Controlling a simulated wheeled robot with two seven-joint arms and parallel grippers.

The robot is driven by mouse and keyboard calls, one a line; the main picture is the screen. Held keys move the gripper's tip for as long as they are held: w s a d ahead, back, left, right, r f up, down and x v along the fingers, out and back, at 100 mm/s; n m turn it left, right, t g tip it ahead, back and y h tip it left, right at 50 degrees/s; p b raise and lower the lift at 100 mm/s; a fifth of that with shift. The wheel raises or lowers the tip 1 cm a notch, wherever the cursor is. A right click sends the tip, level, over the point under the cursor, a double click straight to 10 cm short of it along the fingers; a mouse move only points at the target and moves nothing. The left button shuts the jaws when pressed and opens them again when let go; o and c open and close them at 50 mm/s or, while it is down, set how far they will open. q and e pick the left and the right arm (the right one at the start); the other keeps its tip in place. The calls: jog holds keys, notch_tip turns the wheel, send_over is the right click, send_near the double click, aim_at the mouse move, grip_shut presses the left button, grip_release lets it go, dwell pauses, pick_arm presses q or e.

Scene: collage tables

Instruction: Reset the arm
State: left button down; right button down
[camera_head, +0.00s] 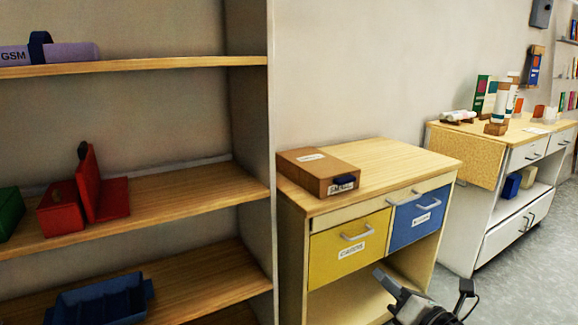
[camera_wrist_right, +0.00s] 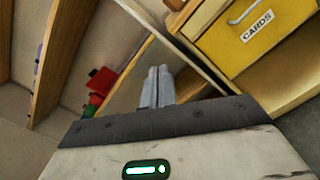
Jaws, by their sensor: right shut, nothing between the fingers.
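My right gripper (camera_head: 385,277) shows at the bottom of the head view, in front of the small cabinet's open lower part. In the right wrist view its two grey fingers (camera_wrist_right: 157,88) are together with nothing between them. The small cabinet (camera_head: 395,158) has a yellow drawer (camera_head: 330,258) labelled CARDS and a blue drawer (camera_head: 412,218), both closed. The yellow drawer (camera_wrist_right: 258,35) also shows at the upper right of the wrist view, apart from the fingers. My left gripper is in neither view.
A shelf unit (camera_head: 168,65) stands at the left with a red box (camera_head: 60,208), a green box (camera_head: 10,212) and a blue bin (camera_head: 100,300). A brown box (camera_head: 318,170) lies on the cabinet. Another cabinet (camera_head: 480,215) stands at the right, with open grey floor (camera_head: 505,290) in front.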

jog(key=s+a+f+m+g+h+p, duration=0.1)
jog(key=s+a+f+m+g+h, duration=0.1)
jog(key=s+f+m, duration=0.5)
jog(key=s+a+f+m+g+h+p, duration=0.1)
jog(key=s+f+m, duration=0.5)
jog(key=s+m, duration=1.2)
jog(key=a+m+g+h, duration=0.1)
jog(key=m+g, duration=0.1)
jog(key=m, duration=0.4)
jog(key=shift+a+f+m+g+h+p, duration=0.3)
jog(key=shift+a+f+g+h, duration=0.05)
jog(key=shift+f+g+h, duration=0.05)
